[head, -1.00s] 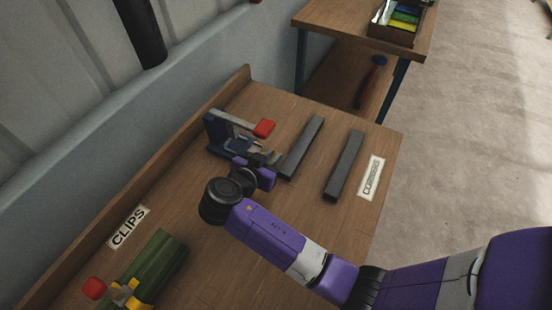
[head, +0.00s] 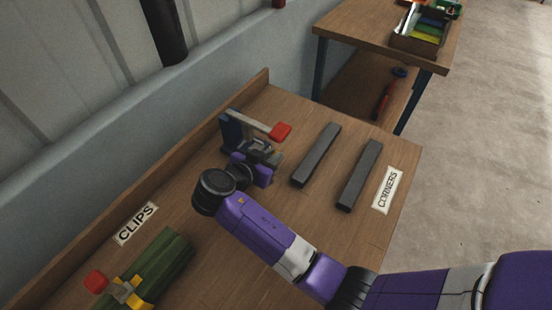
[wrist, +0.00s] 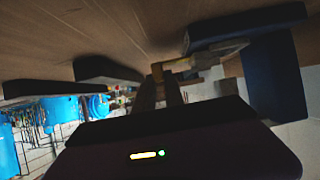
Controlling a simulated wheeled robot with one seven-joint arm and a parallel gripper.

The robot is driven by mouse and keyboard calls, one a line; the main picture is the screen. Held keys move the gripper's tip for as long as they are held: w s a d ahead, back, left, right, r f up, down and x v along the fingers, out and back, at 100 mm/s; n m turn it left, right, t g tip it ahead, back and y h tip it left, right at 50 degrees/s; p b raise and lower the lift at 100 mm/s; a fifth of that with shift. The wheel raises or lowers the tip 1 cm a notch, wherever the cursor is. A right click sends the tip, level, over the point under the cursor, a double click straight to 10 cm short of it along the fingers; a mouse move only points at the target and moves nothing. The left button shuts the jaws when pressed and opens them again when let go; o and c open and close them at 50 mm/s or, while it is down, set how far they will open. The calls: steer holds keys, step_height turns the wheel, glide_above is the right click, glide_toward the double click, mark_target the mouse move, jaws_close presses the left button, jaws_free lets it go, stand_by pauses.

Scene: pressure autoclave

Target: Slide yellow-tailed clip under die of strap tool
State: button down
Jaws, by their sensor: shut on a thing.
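The strap tool (head: 231,130) stands on the wooden bench near the back rail, with a dark blue body and a pale lever ending in a red grip. My gripper (head: 262,155) is at the tool's near side, and its fingers overlap the tool in the head view. In the wrist view, the fingers (wrist: 168,92) are shut on a small clip with a yellowish part (wrist: 179,65). The clip's end lies close to the tool's jaw (wrist: 215,55). The dark tool body (wrist: 275,75) fills the right. I cannot tell whether the clip is under the die.
Two dark grey bars (head: 317,155) (head: 360,174) lie right of the tool, by the CORNERS label (head: 387,189). A green bundle (head: 160,265) with a yellow fitting and red knob lies near the CLIPS label (head: 135,223). A second table (head: 340,30) stands behind.

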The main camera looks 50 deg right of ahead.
steer(key=shift+w+a+f+b, duration=0.1)
steer(key=shift+w+a+b, duration=0.1)
steer(key=shift+w+b, duration=0.7)
steer(key=shift+w, duration=0.25)
steer(key=c, duration=1.3)
jaws_free()
steer(key=shift+c, duration=0.2)
steer(key=shift+a, duration=0.1)
steer(key=v, duration=0.7)
steer(key=shift+s+a+r, duration=0.1)
steer(key=shift+a+r, duration=0.15)
steer(key=shift+a, duration=0.05)
